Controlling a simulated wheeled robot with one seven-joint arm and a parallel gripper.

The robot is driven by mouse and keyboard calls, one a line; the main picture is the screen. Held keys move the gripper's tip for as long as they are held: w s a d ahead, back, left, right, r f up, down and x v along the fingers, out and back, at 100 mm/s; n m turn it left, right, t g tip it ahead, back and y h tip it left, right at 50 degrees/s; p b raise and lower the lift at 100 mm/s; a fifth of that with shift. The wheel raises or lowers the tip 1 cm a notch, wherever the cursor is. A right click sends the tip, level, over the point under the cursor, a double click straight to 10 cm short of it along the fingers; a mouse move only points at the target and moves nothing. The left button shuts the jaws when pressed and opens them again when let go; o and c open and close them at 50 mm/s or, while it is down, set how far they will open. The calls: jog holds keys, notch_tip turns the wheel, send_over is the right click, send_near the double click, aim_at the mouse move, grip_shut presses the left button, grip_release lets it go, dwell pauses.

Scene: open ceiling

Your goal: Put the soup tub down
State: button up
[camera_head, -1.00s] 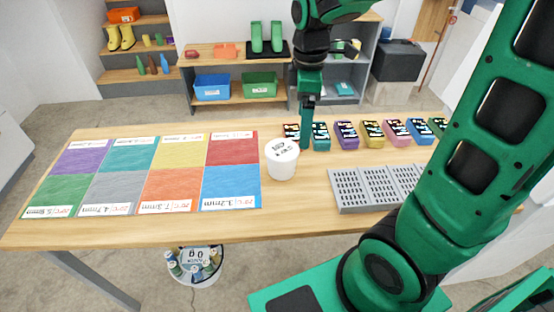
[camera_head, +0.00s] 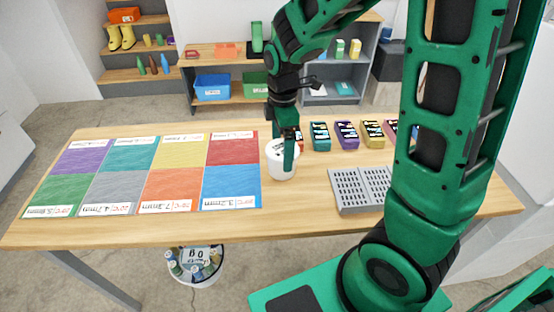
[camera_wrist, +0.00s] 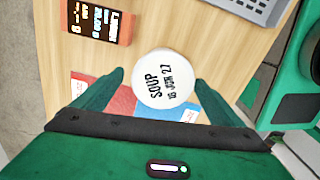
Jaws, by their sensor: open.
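The soup tub (camera_head: 280,166) is a white round tub standing upright on the wooden table, just right of the coloured mats. In the wrist view its lid (camera_wrist: 163,78) reads "SOUP" with a date. My gripper (camera_head: 289,162) is open above and in front of the tub in the head view, hiding part of it. In the wrist view the two green fingers (camera_wrist: 160,84) are spread on either side of the lid, with gaps visible. Whether the fingertips are at the tub's height cannot be told.
Coloured labelled mats (camera_head: 150,175) cover the left of the table (camera_head: 300,205). A grey slotted rack (camera_head: 350,190) stands to the right. Several coloured devices with displays (camera_head: 346,135) line the back edge. Bare wood lies between the tub and the rack.

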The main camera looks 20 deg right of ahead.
jog(key=shift+f, duration=1.1)
jog(key=c, duration=1.5)
jog(key=shift+s+a+r, duration=0.1)
jog(key=shift+r, duration=2.2)
jog(key=s+a+r, duration=0.6)
jog(key=s+a, duration=0.1)
jog(key=s, duration=0.1)
jog(key=shift+s+a+r, duration=0.2)
jog(key=shift+a+r, duration=0.05)
jog(key=shift+a, duration=0.1)
